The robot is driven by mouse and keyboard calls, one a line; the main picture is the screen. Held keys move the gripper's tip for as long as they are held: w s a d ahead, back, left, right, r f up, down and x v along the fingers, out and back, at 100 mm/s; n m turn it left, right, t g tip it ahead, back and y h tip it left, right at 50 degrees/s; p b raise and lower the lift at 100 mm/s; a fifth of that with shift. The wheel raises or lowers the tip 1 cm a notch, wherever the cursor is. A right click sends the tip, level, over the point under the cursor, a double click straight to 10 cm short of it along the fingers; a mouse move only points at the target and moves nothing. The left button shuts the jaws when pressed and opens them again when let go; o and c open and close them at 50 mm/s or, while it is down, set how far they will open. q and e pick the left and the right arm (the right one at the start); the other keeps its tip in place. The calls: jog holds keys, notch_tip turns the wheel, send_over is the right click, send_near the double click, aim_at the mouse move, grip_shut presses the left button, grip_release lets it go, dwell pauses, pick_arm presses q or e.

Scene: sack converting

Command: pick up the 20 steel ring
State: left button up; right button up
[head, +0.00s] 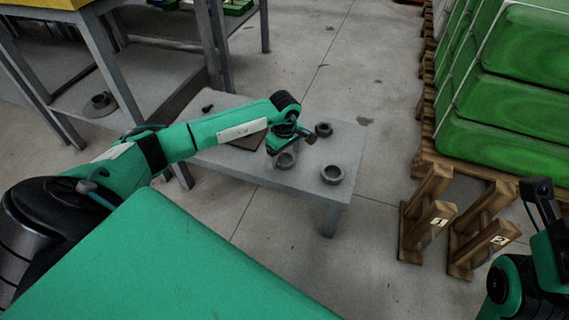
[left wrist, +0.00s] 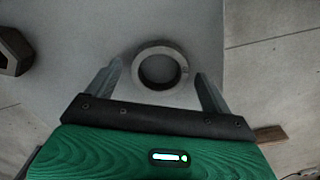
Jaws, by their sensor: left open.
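My left gripper (head: 284,150) is open and points down over the table. In the left wrist view, a ring (left wrist: 161,84) lies just ahead of and between the open fingertips (left wrist: 159,75), with nothing held.
A dark angular part (left wrist: 12,50) lies left of the ring in the left wrist view. A taller grey bench (head: 85,45) stands behind at left. Numbered wooden stands (head: 436,215) and green sacks (head: 515,100) are at right. Floor between is clear.

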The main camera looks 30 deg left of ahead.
pick_arm(q)
jog(key=shift+f, duration=0.4)
jog(key=shift+r, duration=0.1)
jog(key=c, duration=1.2)
jog(key=shift+r, duration=0.1)
jog(key=shift+c, duration=0.2)
